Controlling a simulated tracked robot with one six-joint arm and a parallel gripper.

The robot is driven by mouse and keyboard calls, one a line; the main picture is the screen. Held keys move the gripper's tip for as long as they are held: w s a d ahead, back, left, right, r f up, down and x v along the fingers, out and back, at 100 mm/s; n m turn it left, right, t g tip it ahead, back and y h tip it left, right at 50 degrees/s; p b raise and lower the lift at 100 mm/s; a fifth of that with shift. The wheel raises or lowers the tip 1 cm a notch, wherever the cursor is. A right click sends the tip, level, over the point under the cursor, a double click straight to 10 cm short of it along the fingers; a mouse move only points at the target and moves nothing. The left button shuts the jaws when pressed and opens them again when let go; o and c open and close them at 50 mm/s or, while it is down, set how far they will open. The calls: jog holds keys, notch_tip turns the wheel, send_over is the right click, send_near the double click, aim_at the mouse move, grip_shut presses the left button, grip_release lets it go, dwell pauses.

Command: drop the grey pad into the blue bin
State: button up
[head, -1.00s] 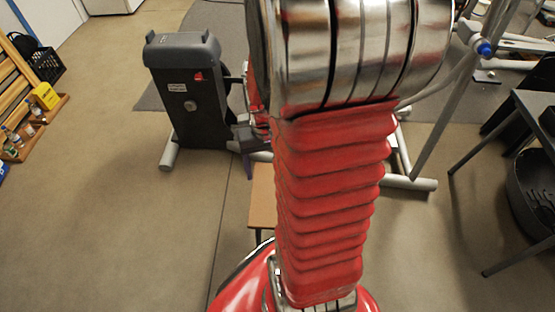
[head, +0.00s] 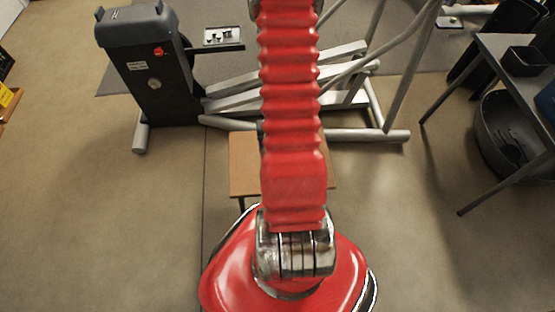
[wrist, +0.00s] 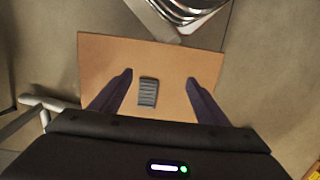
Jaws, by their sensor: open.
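The grey pad (wrist: 148,92) is a small ribbed block lying on a light brown wooden tabletop in the wrist view. My gripper (wrist: 160,77) is open, with its two dark fingers apart and the pad seen between them, nearer the left finger. The pad is not held; how far above it the fingers are is hard to tell. In the head view the brown table (head: 244,165) is partly hidden behind my arm, and neither pad nor gripper shows there.
An elliptical machine (head: 155,75) with grey tubes stands behind the brown table, its frame close to it. At right is a dark table (head: 500,48) with a black tub (head: 505,130) beneath. Floor to the left and front right is clear.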

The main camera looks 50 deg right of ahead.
jog(key=w+d+f+t+h, duration=0.1)
jog(key=w+d+f+h, duration=0.1)
jog(key=d, duration=0.5)
jog(key=shift+w+f+t, duration=0.4)
jog(key=shift+w+f, duration=0.3)
jog(key=shift+w, duration=0.15)
jog(key=shift+w+d+f, duration=0.1)
jog(key=shift+d+f, duration=0.05)
jog(key=shift+f, duration=1.7)
jog(key=shift+w+d+f, duration=0.1)
jog(key=shift+f, duration=1.75)
jog(key=shift+w+d+f, duration=0.1)
jog(key=shift+w+f, duration=0.05)
jog(key=shift+f, duration=0.45)
jog(key=shift+w+d+f, duration=0.1)
jog(key=shift+d+f, duration=0.05)
jog(key=shift+f, duration=1.15)
jog(key=shift+w+d+f, duration=0.1)
jog(key=shift+d+f, duration=0.05)
jog(key=shift+f, duration=1.15)
jog(key=shift+c, duration=0.4)
